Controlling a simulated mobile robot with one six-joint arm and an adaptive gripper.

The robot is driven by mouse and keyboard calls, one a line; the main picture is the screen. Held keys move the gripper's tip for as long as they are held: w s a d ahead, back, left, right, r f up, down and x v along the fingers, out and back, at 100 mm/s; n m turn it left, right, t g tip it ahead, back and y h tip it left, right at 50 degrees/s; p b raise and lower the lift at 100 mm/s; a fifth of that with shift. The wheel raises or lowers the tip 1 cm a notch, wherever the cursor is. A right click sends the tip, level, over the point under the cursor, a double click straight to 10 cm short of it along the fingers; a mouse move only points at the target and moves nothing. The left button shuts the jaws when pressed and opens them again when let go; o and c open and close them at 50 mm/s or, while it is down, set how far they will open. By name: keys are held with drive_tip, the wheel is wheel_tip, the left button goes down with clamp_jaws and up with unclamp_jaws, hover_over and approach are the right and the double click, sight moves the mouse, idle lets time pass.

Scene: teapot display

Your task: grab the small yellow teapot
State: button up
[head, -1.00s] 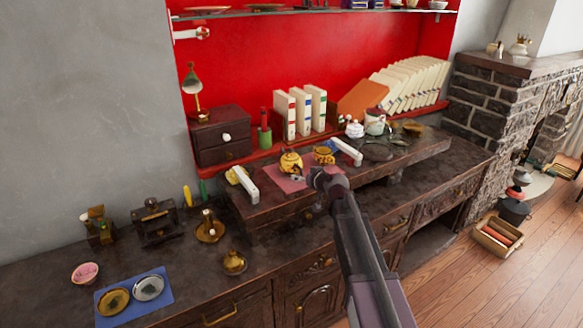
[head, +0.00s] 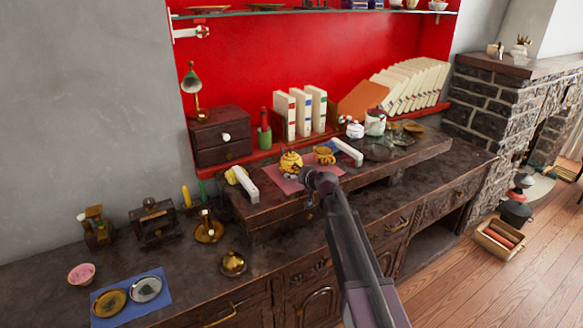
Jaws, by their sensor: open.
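The small yellow teapot (head: 290,162) stands upright on a pink mat (head: 283,184) on the raised dark wooden shelf. My gripper (head: 298,176) is at the front right of the teapot, its open fingers close to the lower part of the pot. I cannot tell whether the fingers touch it or lie around it. My arm's wrist hides part of the mat's right side.
A yellow-brown cup-like pot (head: 324,155) stands just right of the teapot. White books (head: 301,114) stand behind.

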sight(298, 166)
clamp_jaws()
drive_tip(key=shift+r, duration=0.15)
idle(0.5)
drive_tip(key=shift+r+p, duration=1.8)
drive_tip(key=shift+p, duration=0.15)
drive_tip(key=s+d, duration=0.1)
drive_tip(key=s, duration=0.6)
drive_tip(key=s+d+r+p, duration=0.1)
drive_tip(key=s+d, duration=0.1)
drive_tip(key=s, duration=0.6)
drive_tip(key=shift+s+d, duration=0.25)
drive_tip(key=shift+s, duration=0.05)
drive_tip(key=shift+r, duration=0.1)
